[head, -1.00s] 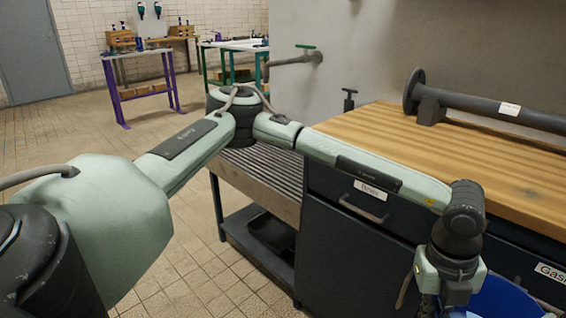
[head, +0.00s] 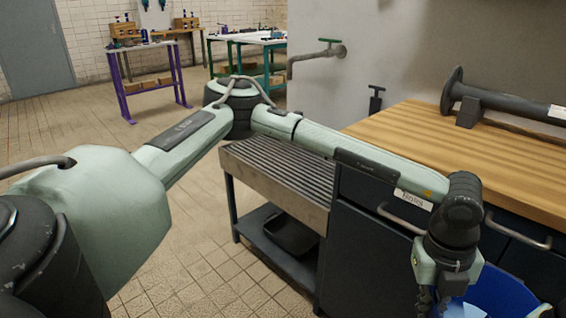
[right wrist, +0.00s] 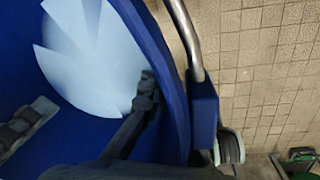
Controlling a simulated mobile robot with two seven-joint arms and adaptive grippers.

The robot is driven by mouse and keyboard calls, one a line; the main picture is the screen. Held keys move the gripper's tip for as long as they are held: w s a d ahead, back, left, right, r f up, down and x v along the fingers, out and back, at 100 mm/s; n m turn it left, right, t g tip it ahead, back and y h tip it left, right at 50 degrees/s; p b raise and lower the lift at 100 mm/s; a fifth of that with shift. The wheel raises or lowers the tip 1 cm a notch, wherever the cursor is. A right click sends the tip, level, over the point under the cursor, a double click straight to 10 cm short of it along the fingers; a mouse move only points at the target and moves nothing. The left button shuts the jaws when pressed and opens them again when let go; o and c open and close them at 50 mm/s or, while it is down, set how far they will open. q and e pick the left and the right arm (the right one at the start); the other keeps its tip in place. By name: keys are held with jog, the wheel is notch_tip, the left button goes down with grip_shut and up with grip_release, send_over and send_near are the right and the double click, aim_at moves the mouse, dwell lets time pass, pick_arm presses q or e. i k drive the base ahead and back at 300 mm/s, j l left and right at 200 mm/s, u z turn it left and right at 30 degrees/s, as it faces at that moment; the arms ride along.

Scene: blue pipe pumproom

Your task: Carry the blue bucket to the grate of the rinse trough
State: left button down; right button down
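The blue bucket (head: 503,292) is at the bottom right of the head view, partly cut off. My left gripper (head: 437,300) points down at its left rim, one finger outside and one over the blue, shut on it. The bucket fills much of the right wrist view (right wrist: 178,75), with a pale patch inside. The rinse trough's ribbed grate (head: 285,168) is at mid-picture, left of the cabinet, bare, below a tap (head: 320,54).
A dark cabinet with a wooden top (head: 470,150) and drawer handles stands close beyond the bucket. A pipe piece (head: 500,103) lies on it. A black tray (head: 291,235) sits on the trough's lower shelf. The tiled floor (head: 200,245) left of the trough is clear.

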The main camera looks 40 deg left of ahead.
aim_at(271, 153)
jog(key=j+u, duration=0.15)
jog(key=j, duration=2.05)
jog(key=i+j, duration=0.1)
jog(key=j, duration=0.45)
jog(key=i+j+z, duration=0.1)
jog(key=j, duration=0.2)
jog(key=i+j+z, duration=0.1)
jog(key=i+j, duration=0.15)
jog(key=i+j+z, duration=0.1)
jog(key=j, duration=0.25)
jog(key=i+j+z, duration=0.1)
jog(key=j, duration=0.25)
jog(key=i+j+z, duration=0.1)
jog(key=j, duration=0.25)
jog(key=i, duration=0.1)
